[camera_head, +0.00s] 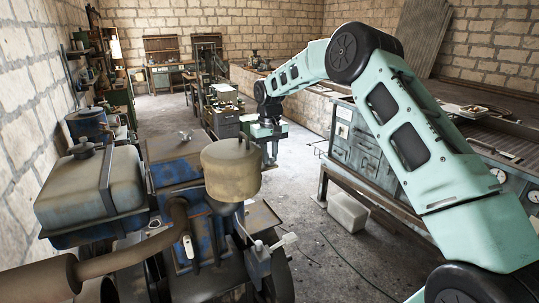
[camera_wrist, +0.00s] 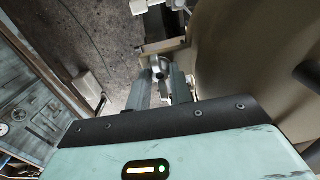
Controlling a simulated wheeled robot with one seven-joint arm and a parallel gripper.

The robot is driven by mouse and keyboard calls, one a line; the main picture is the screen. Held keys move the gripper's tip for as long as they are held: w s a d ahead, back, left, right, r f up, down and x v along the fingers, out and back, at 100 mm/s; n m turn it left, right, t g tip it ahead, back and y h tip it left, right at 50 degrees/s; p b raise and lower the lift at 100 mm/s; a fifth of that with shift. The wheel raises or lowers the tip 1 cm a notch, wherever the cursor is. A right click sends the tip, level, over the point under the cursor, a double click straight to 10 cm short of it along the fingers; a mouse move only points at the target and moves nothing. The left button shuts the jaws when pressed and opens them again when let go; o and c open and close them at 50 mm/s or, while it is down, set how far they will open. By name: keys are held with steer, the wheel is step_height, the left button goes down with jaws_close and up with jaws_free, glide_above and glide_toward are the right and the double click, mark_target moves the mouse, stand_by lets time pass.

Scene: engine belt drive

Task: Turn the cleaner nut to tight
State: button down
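The air cleaner, a beige drum (camera_head: 231,172), stands on the blue engine; it fills the right of the wrist view (camera_wrist: 250,70). My gripper (camera_head: 269,158) points down just behind and right of the drum in the head view, its tips partly hidden. In the wrist view my gripper (camera_wrist: 161,80) has its two grey fingers apart beside the drum wall. A small metallic nut or bolt head (camera_wrist: 158,67) on a tan bracket shows between the fingertips. It looks like the cleaner nut. I cannot tell whether the fingers touch it.
The blue engine (camera_head: 178,170) and a grey tank (camera_head: 92,187) are at left. A rusty exhaust pipe (camera_head: 135,258) crosses the front. A workbench with drawers (camera_head: 362,150) stands right, with a pale bin (camera_head: 348,212) on the floor.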

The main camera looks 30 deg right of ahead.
steer(key=shift+m, duration=0.3)
steer(key=m+b, duration=0.2)
steer(key=m, duration=0.2)
steer(key=shift+b, duration=0.3)
steer(key=m+b, duration=0.1)
steer(key=m, duration=0.4)
steer(key=shift+m, duration=0.4)
steer(key=m, duration=0.3)
steer(key=shift+r+m, duration=0.1)
steer(key=shift+m, duration=0.2)
steer(key=shift+w+m, duration=0.1)
steer(key=shift+m, duration=1.8)
steer(key=c, duration=1.5)
jaws_free()
steer(key=shift+c, duration=0.2)
